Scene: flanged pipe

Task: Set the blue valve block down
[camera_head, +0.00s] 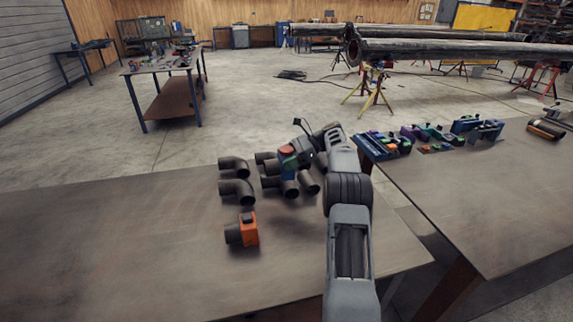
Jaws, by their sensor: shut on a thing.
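My gripper (300,153) is over the group of dark pipe elbows on the near table. It is shut on the blue valve block (288,171), a small blue piece that shows below the jaws, with green and red parts just above it. My wrist and the fingers hide part of the block. The block is close above or among the elbows; I cannot tell whether it touches them or the table (130,250).
Several dark pipe elbows (236,190) crowd around the gripper. An orange block on a pipe piece (248,230) stands nearer. A second table (490,200) at right carries blue, green and purple parts (385,145). The near table's left side is clear.

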